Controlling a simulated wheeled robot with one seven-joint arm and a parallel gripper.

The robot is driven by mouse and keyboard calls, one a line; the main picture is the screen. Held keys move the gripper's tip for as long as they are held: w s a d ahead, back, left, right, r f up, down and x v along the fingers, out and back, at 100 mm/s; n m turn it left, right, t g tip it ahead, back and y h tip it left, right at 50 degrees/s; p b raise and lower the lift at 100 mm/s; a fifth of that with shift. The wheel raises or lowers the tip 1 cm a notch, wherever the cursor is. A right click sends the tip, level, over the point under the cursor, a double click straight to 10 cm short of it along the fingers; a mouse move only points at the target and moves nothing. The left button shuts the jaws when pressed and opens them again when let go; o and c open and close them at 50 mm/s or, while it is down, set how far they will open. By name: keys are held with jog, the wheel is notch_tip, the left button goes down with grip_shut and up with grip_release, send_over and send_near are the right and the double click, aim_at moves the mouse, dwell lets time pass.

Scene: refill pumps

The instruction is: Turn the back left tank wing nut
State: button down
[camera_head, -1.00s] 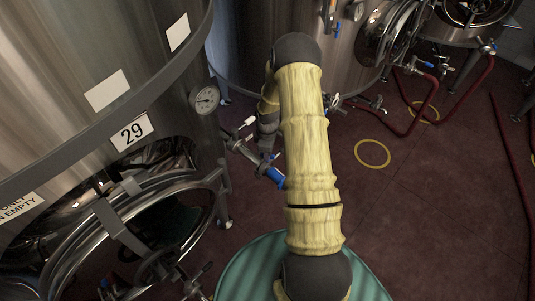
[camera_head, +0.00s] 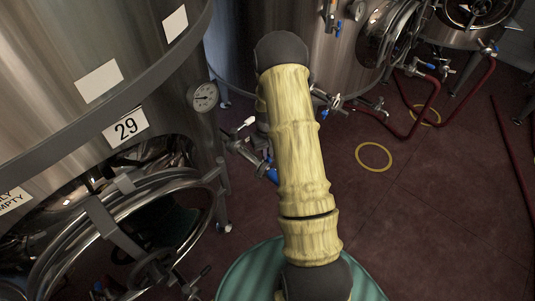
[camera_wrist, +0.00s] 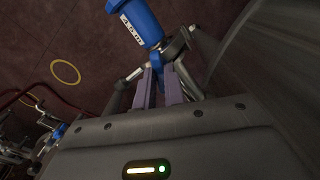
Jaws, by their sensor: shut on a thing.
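The back left tank appears to be the steel tank numbered 29 (camera_head: 155,65) at the left of the head view. Its outlet valve (camera_head: 250,155) sticks out low on its right side, with a blue handle (camera_head: 270,174). The wrist view shows a blue handle (camera_wrist: 136,20) close up and a metal clamp fitting (camera_wrist: 176,44) beside it. In the head view my arm hides the gripper.
More steel tanks stand behind. Red hoses (camera_head: 422,110) lie on the floor at the right, near a yellow ring (camera_head: 373,157). Open floor lies right of my arm.

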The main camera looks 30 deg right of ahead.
jog(key=m, duration=0.5)
jog(key=shift+w+r+m+b, duration=0.1)
jog(key=shift+w+m+b, duration=0.05)
jog(key=shift+m+b, duration=0.15)
jog(key=m, duration=0.4)
jog(key=shift+m, duration=0.4)
jog(key=c, duration=1.5)
grip_release()
notch_tip(320, 180, up, 17)
jog(key=shift+r+b, duration=0.15)
jog(key=shift+b, duration=0.6)
